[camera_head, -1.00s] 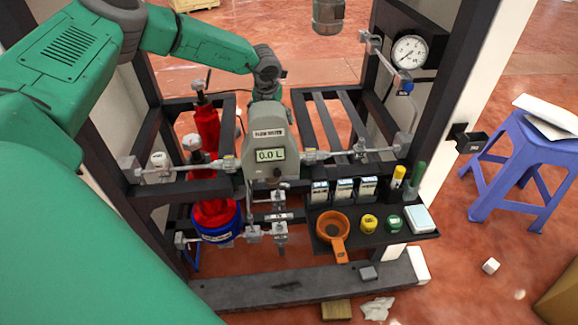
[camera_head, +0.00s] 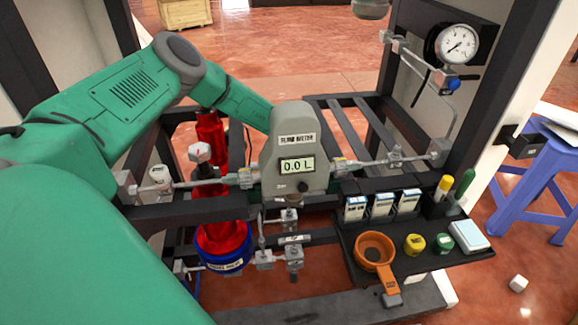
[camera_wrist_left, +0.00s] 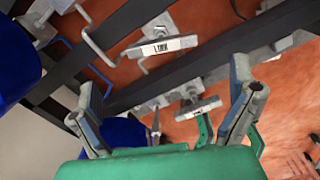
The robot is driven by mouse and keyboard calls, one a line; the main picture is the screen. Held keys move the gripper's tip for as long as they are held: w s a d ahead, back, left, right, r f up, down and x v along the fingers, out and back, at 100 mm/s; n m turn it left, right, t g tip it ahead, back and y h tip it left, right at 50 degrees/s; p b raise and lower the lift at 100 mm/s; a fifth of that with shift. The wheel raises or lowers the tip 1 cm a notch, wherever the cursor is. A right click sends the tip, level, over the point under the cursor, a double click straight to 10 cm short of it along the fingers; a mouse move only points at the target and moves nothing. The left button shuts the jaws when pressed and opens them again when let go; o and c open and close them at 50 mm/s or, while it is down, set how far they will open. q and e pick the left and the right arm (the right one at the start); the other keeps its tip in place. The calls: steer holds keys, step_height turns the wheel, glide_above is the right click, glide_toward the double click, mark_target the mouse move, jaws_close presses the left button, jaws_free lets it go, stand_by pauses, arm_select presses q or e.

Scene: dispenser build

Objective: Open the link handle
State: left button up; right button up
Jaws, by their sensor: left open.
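The link handle (camera_wrist_left: 160,47) is a flat grey bar with a white "LINK" label. It shows in the upper middle of the left wrist view, beyond my fingertips. My left gripper (camera_wrist_left: 163,82) is open and empty, with its two fingers spread at left and right, apart from the handle. A second labelled grey handle (camera_wrist_left: 198,107) shows between the fingers, lower in the picture. In the head view my left arm reaches behind the flow meter (camera_head: 296,150), which hides the gripper. My right gripper is not in view.
Dark frame bars (camera_wrist_left: 220,65) cross close to the fingers. In the head view, a red cylinder (camera_head: 222,238) with a blue base stands left of the small valves. A shelf with an orange holder (camera_head: 374,250), yellow and green pots and small boxes is at the right.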

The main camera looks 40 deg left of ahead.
arm_select(q)
step_height(320, 180, down, 6)
steer(key=shift+r+b, duration=0.2)
steer(key=shift+b, duration=0.8)
steer(key=shift+d+f+b, duration=0.2)
steer(key=shift+f+b, duration=0.15)
steer(key=shift+f, duration=0.45)
steer(key=shift+a, duration=0.15)
steer(key=shift+f, duration=0.1)
steer(key=c, duration=1)
steer(key=shift+c, duration=0.5)
